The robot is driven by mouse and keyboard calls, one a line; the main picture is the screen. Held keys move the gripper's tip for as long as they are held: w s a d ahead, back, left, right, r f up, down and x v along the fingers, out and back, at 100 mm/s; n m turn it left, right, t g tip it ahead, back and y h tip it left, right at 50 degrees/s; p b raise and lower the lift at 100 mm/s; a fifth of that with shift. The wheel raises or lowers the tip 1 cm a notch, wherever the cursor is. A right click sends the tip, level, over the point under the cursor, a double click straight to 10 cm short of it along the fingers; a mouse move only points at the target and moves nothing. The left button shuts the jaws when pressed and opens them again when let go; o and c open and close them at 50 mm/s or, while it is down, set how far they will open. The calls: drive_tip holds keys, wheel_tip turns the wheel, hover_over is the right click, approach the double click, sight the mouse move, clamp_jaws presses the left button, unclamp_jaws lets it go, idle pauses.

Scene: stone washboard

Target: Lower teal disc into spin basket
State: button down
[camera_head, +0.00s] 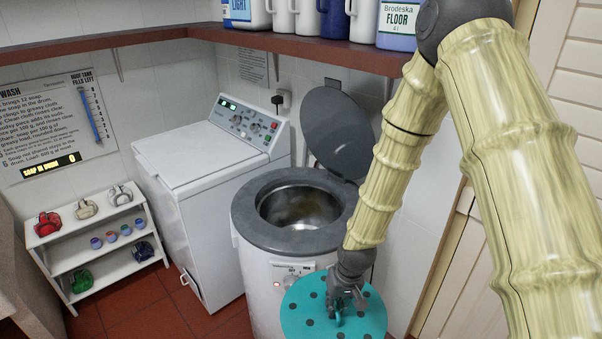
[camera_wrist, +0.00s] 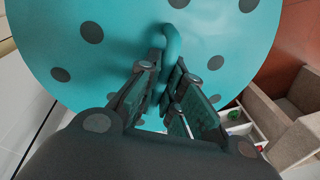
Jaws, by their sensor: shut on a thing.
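The teal disc (camera_head: 300,308) with dark round spots hangs in front of the spin dryer, at the bottom of the head view. My gripper (camera_head: 347,300) is shut on the disc's teal handle. In the wrist view the disc (camera_wrist: 90,60) fills the top, and my gripper's fingers (camera_wrist: 165,85) close around the curved handle (camera_wrist: 172,45). The spin basket (camera_head: 300,207) is the metal drum inside the white, grey-rimmed dryer (camera_head: 252,262). Its mouth is open and looks empty, though its bottom is partly hidden. The disc is outside the basket, nearer the camera.
The dryer's dark lid (camera_head: 337,128) stands raised behind its mouth. A white washing machine (camera_head: 212,170) stands to the left. A brown shelf (camera_head: 300,55) with bottles runs above. My arm occupies the right side.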

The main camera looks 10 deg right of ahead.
drive_tip(key=shift+r+p, duration=1.1)
drive_tip(key=shift+r, duration=0.5)
drive_tip(key=shift+f, duration=0.15)
